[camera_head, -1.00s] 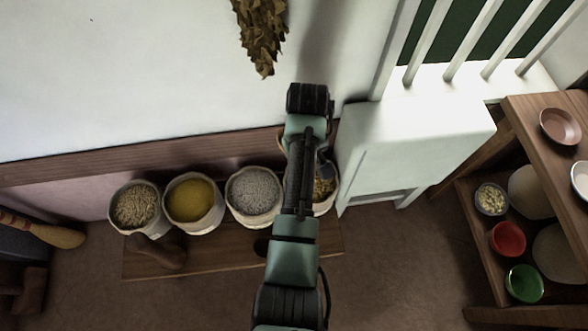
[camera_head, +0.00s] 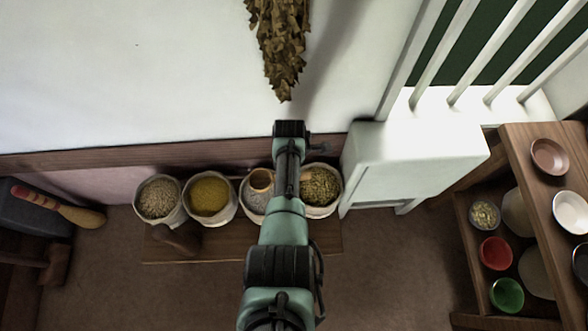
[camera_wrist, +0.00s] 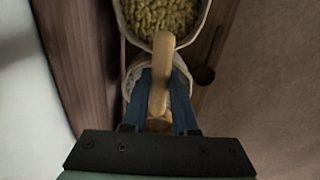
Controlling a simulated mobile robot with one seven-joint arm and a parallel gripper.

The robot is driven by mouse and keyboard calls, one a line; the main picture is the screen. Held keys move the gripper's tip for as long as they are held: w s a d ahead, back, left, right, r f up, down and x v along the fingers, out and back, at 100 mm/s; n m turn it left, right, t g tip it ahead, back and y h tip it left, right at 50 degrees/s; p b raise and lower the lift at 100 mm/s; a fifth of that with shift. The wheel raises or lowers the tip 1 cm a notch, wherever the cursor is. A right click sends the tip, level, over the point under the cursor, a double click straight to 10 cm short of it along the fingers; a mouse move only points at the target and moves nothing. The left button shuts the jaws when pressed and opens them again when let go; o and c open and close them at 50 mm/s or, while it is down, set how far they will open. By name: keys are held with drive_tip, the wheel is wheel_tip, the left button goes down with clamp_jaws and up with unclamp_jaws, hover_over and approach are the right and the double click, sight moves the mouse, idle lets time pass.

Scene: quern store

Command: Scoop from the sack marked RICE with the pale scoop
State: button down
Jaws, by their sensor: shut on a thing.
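The pale wooden scoop (camera_wrist: 162,62) is in my gripper (camera_wrist: 160,82), whose two blue fingers are shut on its handle. In the head view its round bowl (camera_head: 261,180) shows over the third sack from the left (camera_head: 252,212), which holds pale grey grain. I cannot tell whether the bowl touches the grain. The handle's end points toward the rightmost sack (camera_head: 322,210), which holds greenish-brown grain and shows at the top of the wrist view (camera_wrist: 205,12). My arm hides part of the third sack. No sack marking is readable, so RICE is not identified by label.
Two more sacks, one of tan grain (camera_head: 158,198) and one of yellow (camera_head: 210,196), stand to the left on a low bench (camera_head: 215,247). A dark scoop (camera_head: 176,240) lies before them. A white cabinet (camera_head: 415,155) stands close on the right, the wall behind.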

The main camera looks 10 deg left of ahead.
drive_tip(key=shift+s+r, duration=0.1)
drive_tip(key=t+p, duration=0.1)
drive_tip(key=t+h+p, duration=0.1)
drive_tip(key=p, duration=0.1)
drive_tip(key=shift+s+a+r, duration=0.15)
drive_tip(key=shift+s+r, duration=0.05)
drive_tip(key=shift+s+f+t+h, duration=0.25)
drive_tip(key=shift+t+h, duration=0.25)
drive_tip(key=shift+t, duration=0.4)
drive_tip(key=shift+a+r+t+h, duration=0.15)
drive_tip(key=shift+t+h, duration=0.15)
drive_tip(key=shift+t, duration=0.2)
drive_tip(key=shift+t+b, duration=0.4)
drive_tip(key=shift+b, duration=0.35)
drive_tip(key=t+h+b, duration=0.1)
drive_tip(key=t+b, duration=0.1)
drive_tip(key=b, duration=0.1)
drive_tip(key=shift+s+b, duration=0.1)
drive_tip(key=shift+b, duration=0.3)
drive_tip(key=shift+a+r+t+h+b, duration=0.1)
drive_tip(key=shift+t+h+b, duration=0.3)
drive_tip(key=shift+b, duration=0.2)
